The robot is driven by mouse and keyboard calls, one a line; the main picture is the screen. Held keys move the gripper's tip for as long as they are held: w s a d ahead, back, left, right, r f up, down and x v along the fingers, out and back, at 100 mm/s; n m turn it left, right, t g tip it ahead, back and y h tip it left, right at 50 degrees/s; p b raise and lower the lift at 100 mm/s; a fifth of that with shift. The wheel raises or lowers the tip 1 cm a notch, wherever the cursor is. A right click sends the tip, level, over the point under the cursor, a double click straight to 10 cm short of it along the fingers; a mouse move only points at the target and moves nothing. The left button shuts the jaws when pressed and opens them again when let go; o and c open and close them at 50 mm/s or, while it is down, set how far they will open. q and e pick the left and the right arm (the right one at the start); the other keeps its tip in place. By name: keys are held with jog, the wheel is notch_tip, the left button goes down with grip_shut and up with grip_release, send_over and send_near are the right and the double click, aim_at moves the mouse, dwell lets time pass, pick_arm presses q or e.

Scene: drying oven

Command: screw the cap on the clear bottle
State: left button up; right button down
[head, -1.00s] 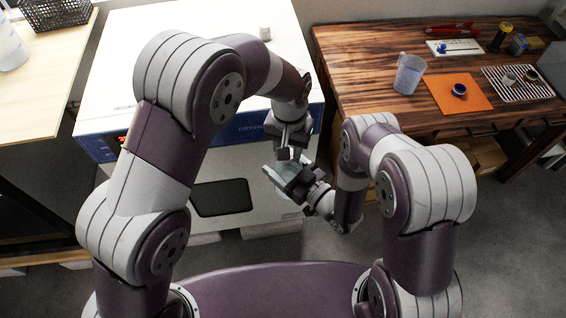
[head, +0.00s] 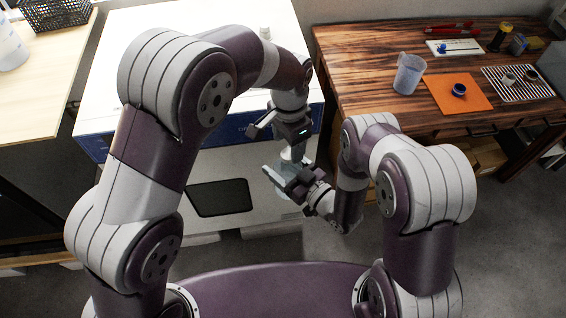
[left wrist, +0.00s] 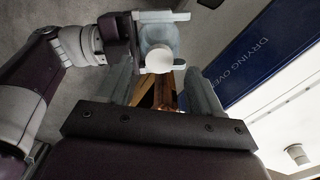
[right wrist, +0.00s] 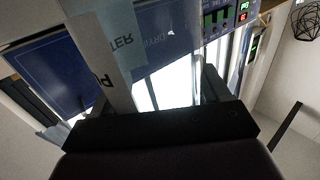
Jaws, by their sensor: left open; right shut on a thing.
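The clear bottle (left wrist: 160,28) is held by my right gripper (left wrist: 142,42) in front of the oven; in the head view (head: 284,192) the gripper and arm partly hide it. The white cap (left wrist: 159,59) shows as a round disc over the bottle's mouth; it also shows in the head view (head: 291,154). How tightly it sits cannot be told. My left gripper (left wrist: 160,88) is open above the cap, with its fingers apart on either side. In the right wrist view, a pale label (right wrist: 118,40) with letters shows between the fingers of my right gripper (right wrist: 160,85).
The white drying oven (head: 190,40) with a blue front panel stands behind my grippers. A small white container (head: 265,32) stands on its top. On the wooden table (head: 350,60) at the right are a clear beaker (head: 408,74) and an orange mat (head: 470,102).

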pick_arm(q)
notch_tip(320, 180, up, 4)
jog(key=shift+r, duration=0.25)
